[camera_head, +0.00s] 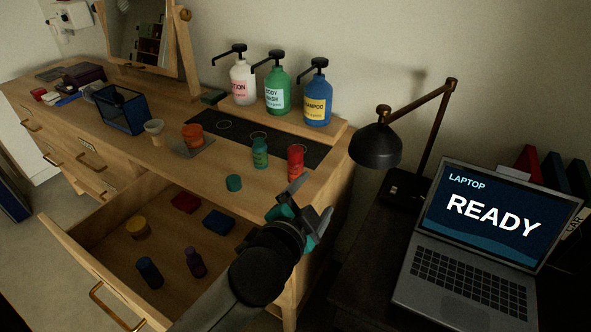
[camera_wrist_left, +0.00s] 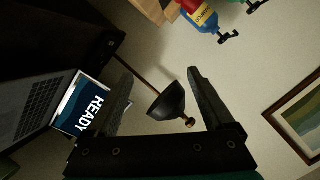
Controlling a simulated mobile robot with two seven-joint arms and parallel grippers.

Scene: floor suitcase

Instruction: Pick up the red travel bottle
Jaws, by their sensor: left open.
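My left gripper (camera_head: 312,200) is open and empty, just in front of and below the bottle in the head view. One finger overlaps the bottle's lower part there; I cannot tell whether they touch. In the left wrist view the open jaws (camera_wrist_left: 160,85) have only the lamp and wall beyond them. A small red patch at that view's top edge may be the bottle. My right gripper is not in view.
Three pump bottles, including the blue shampoo (camera_head: 318,98), stand behind. The open drawer (camera_head: 100,235) holds several small items. A lamp (camera_head: 378,145) and laptop (camera_head: 470,270) are right.

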